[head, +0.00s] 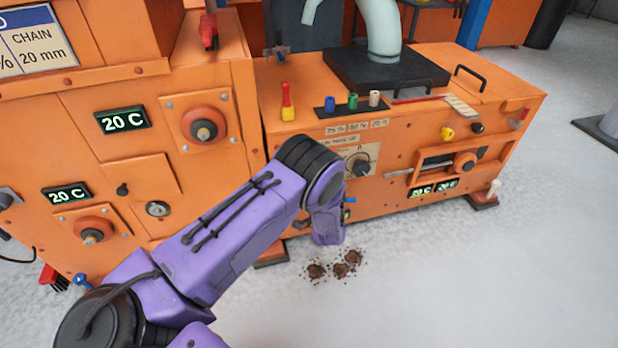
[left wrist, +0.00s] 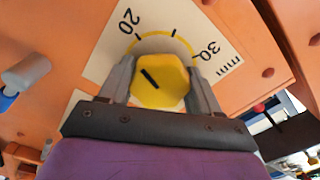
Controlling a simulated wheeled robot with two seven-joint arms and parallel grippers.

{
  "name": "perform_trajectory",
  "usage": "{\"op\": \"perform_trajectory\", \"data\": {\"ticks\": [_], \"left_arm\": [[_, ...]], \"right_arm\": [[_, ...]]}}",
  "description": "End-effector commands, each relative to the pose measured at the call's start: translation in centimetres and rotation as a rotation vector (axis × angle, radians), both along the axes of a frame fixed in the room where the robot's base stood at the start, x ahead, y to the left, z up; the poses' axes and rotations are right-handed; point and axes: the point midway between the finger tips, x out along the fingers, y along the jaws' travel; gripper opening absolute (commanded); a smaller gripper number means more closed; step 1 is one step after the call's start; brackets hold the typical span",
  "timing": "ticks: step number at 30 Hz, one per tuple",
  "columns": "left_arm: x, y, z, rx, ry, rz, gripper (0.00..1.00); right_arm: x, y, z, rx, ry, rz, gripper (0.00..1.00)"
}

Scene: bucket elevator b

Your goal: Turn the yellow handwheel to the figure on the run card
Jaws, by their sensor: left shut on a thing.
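The yellow handwheel (left wrist: 165,88) sits on a pale scale plate (left wrist: 98,62) marked 20, 30 and mm in the left wrist view. My left gripper (left wrist: 160,80) is shut on it, one grey finger on each side. The wheel's short black pointer line aims up-left, towards the 20 end and seemingly a little left of that tick. A white card (head: 35,42) at the top left of the head view is partly cut off; it reads CHAIN, a percent sign and 20 mm. In the head view my arm hides the wheel and my left gripper. My right gripper is not in view.
An orange machine (head: 225,85) carries green-lit 20 C displays (head: 122,120). The lower orange cabinet (head: 480,100) has a black selector knob (head: 360,163), coloured pegs and black handles.

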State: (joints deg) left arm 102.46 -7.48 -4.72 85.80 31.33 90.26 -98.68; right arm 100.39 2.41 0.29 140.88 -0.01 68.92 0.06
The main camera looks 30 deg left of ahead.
Motion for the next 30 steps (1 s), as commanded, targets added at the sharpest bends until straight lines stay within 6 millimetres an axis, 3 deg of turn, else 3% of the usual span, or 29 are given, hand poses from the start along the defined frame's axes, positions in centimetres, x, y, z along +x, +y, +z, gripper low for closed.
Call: {"op": "perform_trajectory", "data": {"ticks": [16, 17, 18, 19, 30], "left_arm": [[-0.17, 0.08, -0.20, 0.015, 0.022, 0.003, 0.32], [-0.17, 0.08, -0.20, 0.015, 0.022, 0.003, 0.69], [-0.17, 0.08, -0.19, 0.015, 0.022, 0.003, 0.82], [-0.15, 0.08, -0.18, 0.015, 0.022, 0.003, 0.88], [-0.57, -0.78, 0.12, 0.016, 0.021, -0.002, 0.88]], "right_arm": [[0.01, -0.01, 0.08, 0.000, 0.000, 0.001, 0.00], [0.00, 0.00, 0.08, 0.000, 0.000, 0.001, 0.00], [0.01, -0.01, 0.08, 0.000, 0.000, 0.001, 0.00], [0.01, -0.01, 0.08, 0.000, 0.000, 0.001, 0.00], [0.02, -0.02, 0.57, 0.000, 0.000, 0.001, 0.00]]}}
